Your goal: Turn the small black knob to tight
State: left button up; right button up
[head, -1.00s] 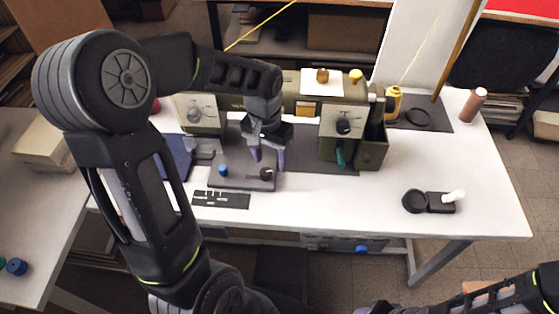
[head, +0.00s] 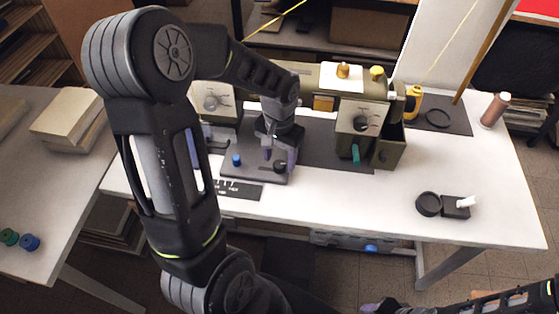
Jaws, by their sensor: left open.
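The small black knob (head: 280,167) stands on a dark plate (head: 235,173) on the white sewing table, near the plate's right end. A small blue knob (head: 236,160) is on the same plate, to the left. My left gripper (head: 279,158) is open and points down at the black knob, its two purple fingertips left and right of it. I cannot tell whether they touch it. My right gripper (head: 383,306) is at the bottom edge, partly cut off, and its jaws cannot be made out.
An olive machine (head: 358,95) with dials stands behind and right of the plate. A black card (head: 245,191) lies in front. The table's front right is mostly clear.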

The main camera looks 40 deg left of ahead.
pick_arm(q)
jog(key=shift+f, duration=1.1)
jog(key=shift+c, duration=0.2)
grip_shut()
